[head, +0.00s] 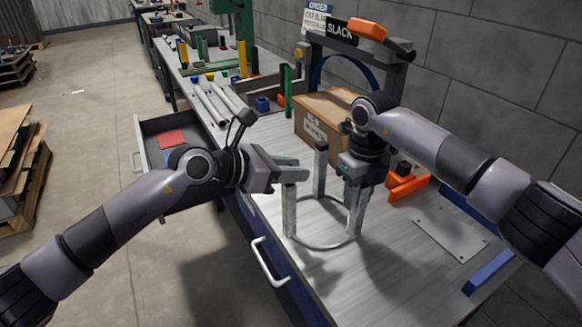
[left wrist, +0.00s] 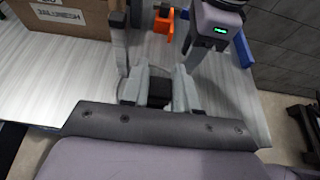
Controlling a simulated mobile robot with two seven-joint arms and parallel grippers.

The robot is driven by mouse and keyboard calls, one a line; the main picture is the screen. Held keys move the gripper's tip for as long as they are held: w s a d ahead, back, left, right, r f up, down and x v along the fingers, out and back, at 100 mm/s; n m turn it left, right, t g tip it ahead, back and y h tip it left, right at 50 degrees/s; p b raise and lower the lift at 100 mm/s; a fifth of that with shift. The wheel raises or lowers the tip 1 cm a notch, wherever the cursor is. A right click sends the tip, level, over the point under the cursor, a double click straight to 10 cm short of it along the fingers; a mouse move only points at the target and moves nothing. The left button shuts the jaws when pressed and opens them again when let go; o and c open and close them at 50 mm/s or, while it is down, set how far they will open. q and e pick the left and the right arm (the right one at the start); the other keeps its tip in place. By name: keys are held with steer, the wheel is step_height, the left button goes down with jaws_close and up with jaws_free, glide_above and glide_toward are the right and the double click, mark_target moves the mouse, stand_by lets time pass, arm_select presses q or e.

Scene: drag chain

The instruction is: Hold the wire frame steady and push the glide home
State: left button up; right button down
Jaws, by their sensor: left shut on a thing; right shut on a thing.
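The wire frame (head: 321,246) stands on the bench as a metal ring with upright grey legs. My left gripper (head: 291,172) is over the near left leg (head: 289,212). In the left wrist view its fingers (left wrist: 159,92) are shut on a dark block (left wrist: 159,94), which looks like the glide. In the head view that block is hidden by the fingers, so I cannot tell how far it sits on the leg. My right gripper (head: 356,190) points down and is shut at the right leg of the frame. The far leg (head: 320,170) stands free.
A cardboard box (head: 318,140) stands behind the frame. Orange parts (head: 408,187), a flat metal plate (head: 450,234) and a blue bar (head: 489,272) lie to the right. An open drawer (head: 150,128) juts out left. The bench front by the frame is clear.

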arm_select(q)
steer(key=shift+f, duration=1)
steer(key=o, duration=1.1)
steer(key=v, duration=1.2)
steer(key=shift+s+f, duration=0.1)
